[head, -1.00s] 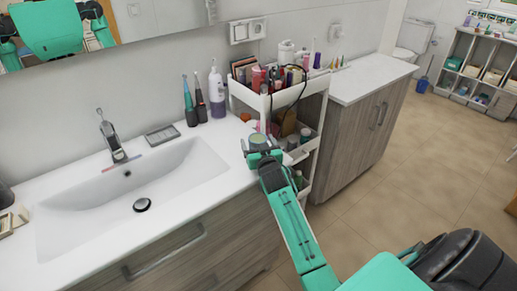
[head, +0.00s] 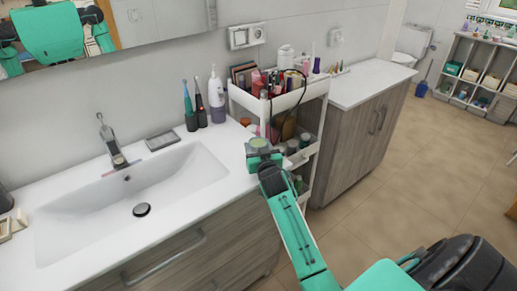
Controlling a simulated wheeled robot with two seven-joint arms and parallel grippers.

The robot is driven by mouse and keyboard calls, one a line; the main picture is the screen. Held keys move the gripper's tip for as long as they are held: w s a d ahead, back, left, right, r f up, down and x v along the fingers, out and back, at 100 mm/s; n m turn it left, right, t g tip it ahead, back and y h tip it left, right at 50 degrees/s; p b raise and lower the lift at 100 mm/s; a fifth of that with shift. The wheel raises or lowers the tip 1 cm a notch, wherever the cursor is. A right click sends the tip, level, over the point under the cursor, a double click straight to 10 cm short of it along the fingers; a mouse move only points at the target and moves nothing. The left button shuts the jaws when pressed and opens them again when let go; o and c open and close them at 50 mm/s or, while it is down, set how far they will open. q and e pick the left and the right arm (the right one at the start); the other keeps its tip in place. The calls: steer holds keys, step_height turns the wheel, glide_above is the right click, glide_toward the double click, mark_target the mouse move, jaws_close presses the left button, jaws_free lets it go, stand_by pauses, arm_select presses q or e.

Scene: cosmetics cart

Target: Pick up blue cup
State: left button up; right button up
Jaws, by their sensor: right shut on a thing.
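My right gripper (head: 263,154) is at the sink counter's right end, in front of the white cart. It is shut on a small round cup-like thing (head: 259,143) with a pale greenish top. The fingers and wrist hide most of its side, so I cannot tell whether it is blue. No other clearly blue cup shows. My left gripper is not in view.
The white cart (head: 308,92) holds many cosmetics and a looped dark cable. Toothbrushes and a bottle (head: 216,98) stand on the counter to the left. The sink (head: 185,175) is empty. A cabinet (head: 350,150) stands right of the cart.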

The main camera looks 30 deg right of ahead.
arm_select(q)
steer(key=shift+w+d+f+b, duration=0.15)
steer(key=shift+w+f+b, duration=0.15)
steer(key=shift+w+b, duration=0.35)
arm_select(e)
step_height(320, 180, up, 20)
steer(key=shift+f, duration=0.15)
stand_by(0.8)
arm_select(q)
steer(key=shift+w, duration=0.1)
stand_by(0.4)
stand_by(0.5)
arm_select(e)
steer(key=s+a+f+n+t+y+p, duration=0.1)
steer(key=s+a+f+n+y, duration=0.3)
steer(key=s+a+f, duration=1.15)
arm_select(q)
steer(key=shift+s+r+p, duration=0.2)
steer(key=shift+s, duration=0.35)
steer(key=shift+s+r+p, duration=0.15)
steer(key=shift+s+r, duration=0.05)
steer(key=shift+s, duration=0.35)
arm_select(e)
steer(key=s+a+f+y, duration=0.1)
steer(key=s+a+f, duration=0.3)
steer(key=s+a, duration=0.2)
steer(key=shift+s+f+y, duration=0.4)
steer(key=shift+s, duration=0.8)
steer(key=shift+d, duration=0.2)
